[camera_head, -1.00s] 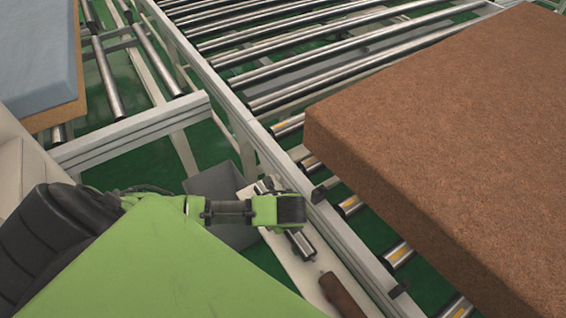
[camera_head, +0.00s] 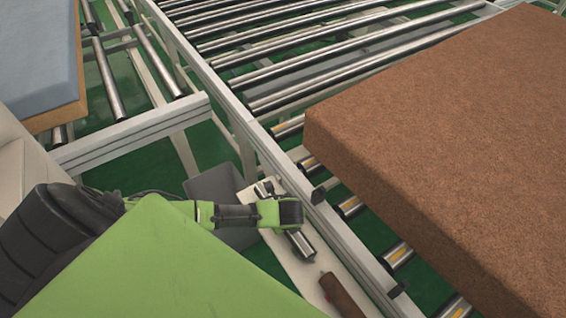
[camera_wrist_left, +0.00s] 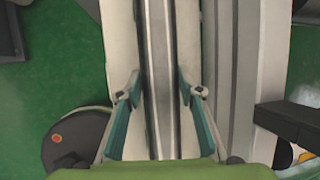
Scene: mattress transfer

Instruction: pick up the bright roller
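A bright metal roller (camera_head: 300,244) lies on a pale narrow shelf (camera_head: 284,252) beside the conveyor frame, partly hidden under the end of my left arm. A rusty brown roller (camera_head: 341,295) lies on the same shelf, nearer the bottom edge. My left gripper (camera_wrist_left: 160,96) shows in the left wrist view with its two fingers apart. A long shiny metal strip (camera_wrist_left: 159,60) runs between the fingers, with gaps on both sides. I cannot tell for certain that it is the bright roller. The head view hides the fingers under my green wrist. My right gripper is not in view.
A large brown mattress (camera_head: 450,140) lies on the roller conveyor (camera_head: 300,50) at the right. A grey bin (camera_head: 217,186) stands beside the shelf. The conveyor's frame rail (camera_head: 240,125) borders the shelf. A blue-topped block (camera_head: 38,50) sits at far left.

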